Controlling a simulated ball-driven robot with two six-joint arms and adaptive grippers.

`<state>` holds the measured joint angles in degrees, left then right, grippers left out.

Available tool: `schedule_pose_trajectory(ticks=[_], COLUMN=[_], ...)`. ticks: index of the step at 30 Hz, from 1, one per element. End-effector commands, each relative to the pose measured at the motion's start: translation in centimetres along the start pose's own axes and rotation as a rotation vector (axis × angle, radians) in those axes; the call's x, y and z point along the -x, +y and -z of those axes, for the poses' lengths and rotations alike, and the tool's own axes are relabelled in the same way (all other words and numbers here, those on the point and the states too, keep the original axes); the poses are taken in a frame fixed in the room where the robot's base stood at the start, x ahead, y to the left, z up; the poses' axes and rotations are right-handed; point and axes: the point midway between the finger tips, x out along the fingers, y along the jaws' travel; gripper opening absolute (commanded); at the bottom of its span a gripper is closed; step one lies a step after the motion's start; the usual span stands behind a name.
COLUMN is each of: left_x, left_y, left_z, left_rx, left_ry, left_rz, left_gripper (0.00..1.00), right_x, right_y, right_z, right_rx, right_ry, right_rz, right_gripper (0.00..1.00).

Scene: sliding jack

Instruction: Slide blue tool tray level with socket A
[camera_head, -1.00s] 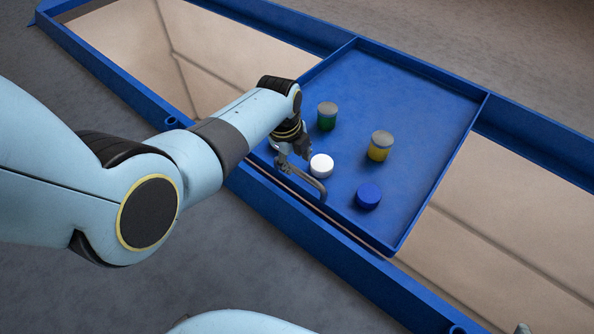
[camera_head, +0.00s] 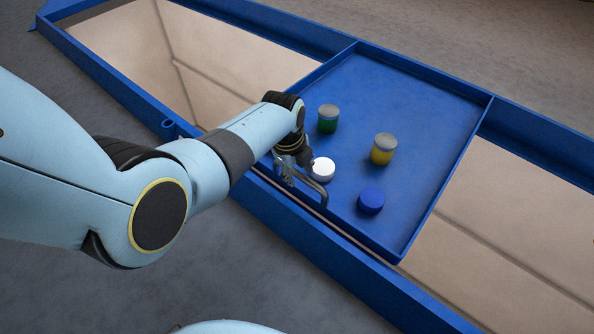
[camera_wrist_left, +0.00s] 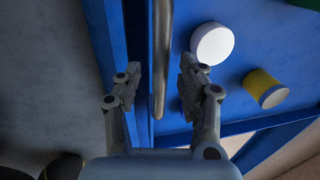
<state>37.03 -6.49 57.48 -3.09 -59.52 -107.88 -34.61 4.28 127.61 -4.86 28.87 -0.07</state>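The blue tool tray (camera_head: 407,92) sits across the long blue frame. A grey bar handle (camera_head: 318,186) is on its near side. My left gripper (camera_head: 292,172) is at the handle. In the left wrist view, its fingers (camera_wrist_left: 160,66) are apart, one on each side of the handle bar (camera_wrist_left: 160,30), with a visible gap to each. On the tray stand a white puck (camera_head: 322,169), a blue puck (camera_head: 371,200), a yellow jar (camera_head: 383,149) and a green jar (camera_head: 328,119). I cannot identify socket A by any label. My right gripper is not visible.
The blue frame (camera_head: 100,66) runs from upper left to lower right, with beige floor showing inside it on both sides of the tray. A ring (camera_head: 168,125) sticks out of its near wall. Grey floor (camera_head: 215,275) lies in front.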

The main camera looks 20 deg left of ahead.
Motion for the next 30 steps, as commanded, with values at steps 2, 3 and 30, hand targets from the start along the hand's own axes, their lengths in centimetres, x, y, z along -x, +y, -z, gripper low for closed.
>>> schedule_pose_trajectory(ticks=[2,3,30], left_x=[-0.08,-0.08,-0.06], left_y=[-0.01,-0.02,0.00], left_z=[0.01,0.01,0.00], left_rx=[0.000,0.000,0.000], left_ry=[0.000,0.000,0.000], left_rz=[0.000,0.000,0.000], left_gripper=[0.40,0.40,0.00], right_x=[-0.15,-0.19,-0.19], right_y=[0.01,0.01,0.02], right_z=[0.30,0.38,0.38], right_rx=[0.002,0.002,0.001], right_ry=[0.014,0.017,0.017], right_rz=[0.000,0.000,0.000], right_gripper=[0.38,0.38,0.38])
